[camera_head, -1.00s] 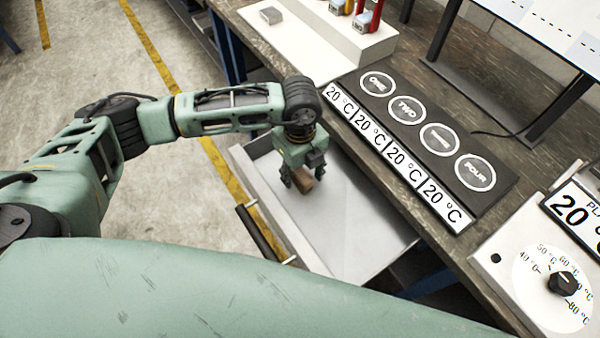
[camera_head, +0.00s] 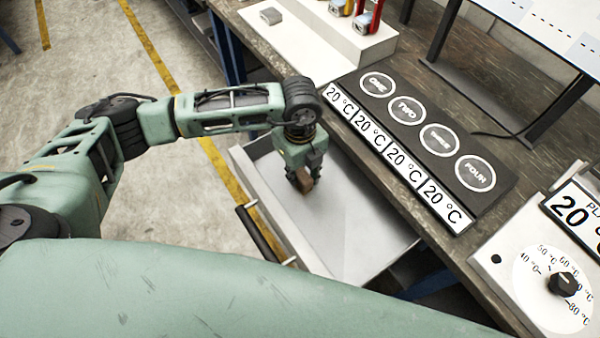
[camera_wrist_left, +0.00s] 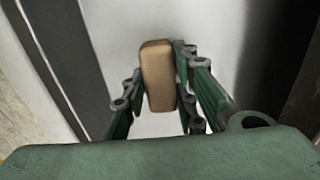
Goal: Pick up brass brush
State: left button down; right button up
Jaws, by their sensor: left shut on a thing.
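My left gripper (camera_head: 305,180) is down inside the open drawer (camera_head: 345,240), with its fingers shut on a small brown block-shaped piece (camera_head: 304,186), the brass brush by the task's name. In the left wrist view the brush (camera_wrist_left: 158,75) shows as a tan rounded block between the two green fingers (camera_wrist_left: 155,105). Its bristles are not visible. I cannot tell whether it touches the drawer floor. My right gripper is not in view.
The drawer's dark handle (camera_head: 262,235) faces left. The workbench (camera_head: 290,70) edge runs above the drawer. On it are a black panel with round labels (camera_head: 428,140), a white block holding tools (camera_head: 320,30) and a temperature dial (camera_head: 562,284). The rest of the drawer is empty.

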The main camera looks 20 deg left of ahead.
aim_at(304, 173)
pick_arm(q)
jog(key=shift+r, duration=0.15)
jog(key=shift+w+r, duration=0.1)
jog(key=shift+r, duration=0.15)
jog(key=r, duration=0.1)
jog(key=d+r+b, duration=0.1)
jog(key=r, duration=0.1)
jog(key=shift+s+r+b, duration=0.2)
jog(key=shift+r+b, duration=0.1)
jog(key=s+d+r+b, duration=0.2)
jog(key=d+r, duration=0.4)
jog(key=d, duration=0.4)
jog(key=shift+s+r, duration=0.3)
jog(key=shift+s, duration=0.5)
